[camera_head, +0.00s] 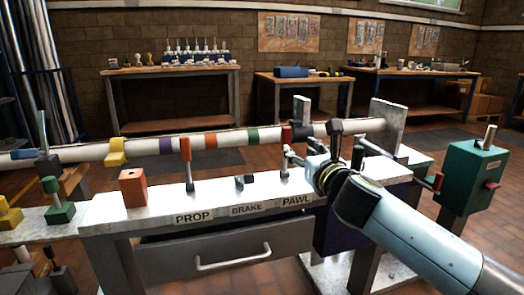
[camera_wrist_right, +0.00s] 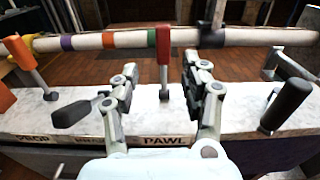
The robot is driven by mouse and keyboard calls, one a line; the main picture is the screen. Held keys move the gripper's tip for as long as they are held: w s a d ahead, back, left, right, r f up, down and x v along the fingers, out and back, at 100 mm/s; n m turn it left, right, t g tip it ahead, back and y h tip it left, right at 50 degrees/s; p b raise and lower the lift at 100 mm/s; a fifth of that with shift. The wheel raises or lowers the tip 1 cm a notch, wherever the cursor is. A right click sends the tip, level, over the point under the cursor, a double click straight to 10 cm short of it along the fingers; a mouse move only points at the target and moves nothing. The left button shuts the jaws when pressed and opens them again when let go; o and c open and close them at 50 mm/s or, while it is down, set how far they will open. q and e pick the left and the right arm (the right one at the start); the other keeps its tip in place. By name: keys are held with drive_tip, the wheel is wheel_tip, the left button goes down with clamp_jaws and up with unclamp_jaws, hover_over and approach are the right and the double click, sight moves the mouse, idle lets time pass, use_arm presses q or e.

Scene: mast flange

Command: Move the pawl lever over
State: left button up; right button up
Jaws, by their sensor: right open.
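The pawl lever (camera_head: 287,148) has a red upright grip on a grey stem. It rises from the bench behind the PAWL label (camera_head: 296,200). The red lever (camera_wrist_right: 163,62) stands upright in the wrist view, between the two fingers of my right gripper (camera_wrist_right: 160,85). The gripper is open, with one finger on each side and visible gaps to the stem. In the head view my right gripper (camera_head: 297,155) reaches in from the right and partly hides the lever's lower part. My left gripper is not in view.
A long pale mast (camera_head: 230,137) with coloured bands runs behind the lever. An orange-red prop lever (camera_head: 186,150) stands to the left. A dark brake lever (camera_wrist_right: 78,112) lies low beside the left finger. A black handle (camera_wrist_right: 287,105) stands to the right.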

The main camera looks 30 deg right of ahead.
sight(287, 138)
drive_tip(key=x, duration=0.3)
drive_tip(key=b+x, duration=0.1)
drive_tip(key=x, duration=0.7)
drive_tip(key=shift+d+f, duration=0.15)
drive_tip(key=shift+d, duration=0.15)
drive_tip(key=shift+c, duration=0.4)
clamp_jaws()
